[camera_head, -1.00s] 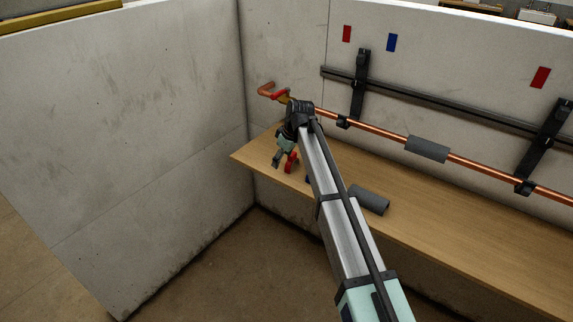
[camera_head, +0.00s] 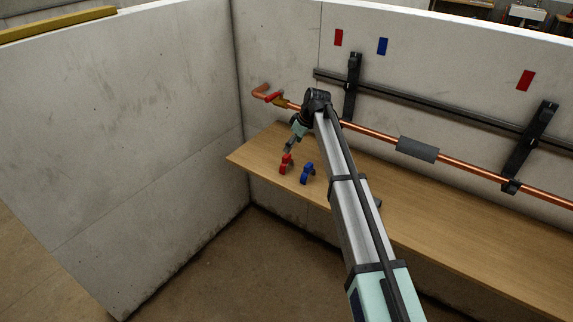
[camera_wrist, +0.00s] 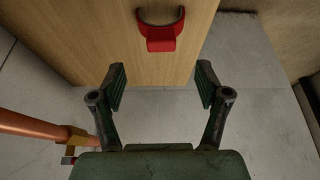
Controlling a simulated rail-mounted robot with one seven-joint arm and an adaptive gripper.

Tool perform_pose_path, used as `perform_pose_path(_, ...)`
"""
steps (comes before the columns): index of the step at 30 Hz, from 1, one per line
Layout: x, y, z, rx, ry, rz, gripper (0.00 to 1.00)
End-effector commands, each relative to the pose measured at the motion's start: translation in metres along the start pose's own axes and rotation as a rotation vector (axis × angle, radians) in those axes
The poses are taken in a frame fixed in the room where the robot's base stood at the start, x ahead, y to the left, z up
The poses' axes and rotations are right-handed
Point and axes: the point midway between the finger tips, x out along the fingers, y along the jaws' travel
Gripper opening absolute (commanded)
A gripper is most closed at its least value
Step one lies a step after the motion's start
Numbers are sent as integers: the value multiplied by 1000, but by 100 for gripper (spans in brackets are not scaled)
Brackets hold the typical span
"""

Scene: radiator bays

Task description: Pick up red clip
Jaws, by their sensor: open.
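The red clip (camera_head: 286,163) stands on the wooden shelf near its left end, beside a blue clip (camera_head: 307,172). In the wrist view the red clip (camera_wrist: 162,32) shows at the top, its curved opening facing the upper edge. My gripper (camera_wrist: 161,82) is open and empty, its two fingers spread apart. The clip lies beyond the fingertips, between their lines, and is not touched. In the head view my gripper (camera_head: 290,147) is small, just above and behind the red clip, partly hidden by my arm.
A copper pipe (camera_head: 370,133) with a grey sleeve (camera_head: 417,149) runs along the back wall above the wooden shelf (camera_head: 258,157). Black brackets (camera_head: 352,88) hold it. A valve (camera_head: 279,100) is at its left end, close to my wrist. A concrete wall (camera_head: 120,150) stands left.

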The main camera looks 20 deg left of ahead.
Motion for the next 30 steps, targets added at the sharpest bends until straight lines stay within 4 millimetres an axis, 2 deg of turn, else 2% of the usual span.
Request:
perform_pose_path(6, 23, 0, 0, 0, 0, 0, 75)
perform_pose_path(14, 35, -1, 0, 0, -1, -1, 75)
perform_pose_path(22, 70, -2, 0, 0, -1, -1, 75)
perform_pose_path(30, 78, -2, 1, 0, 0, 1, 75)
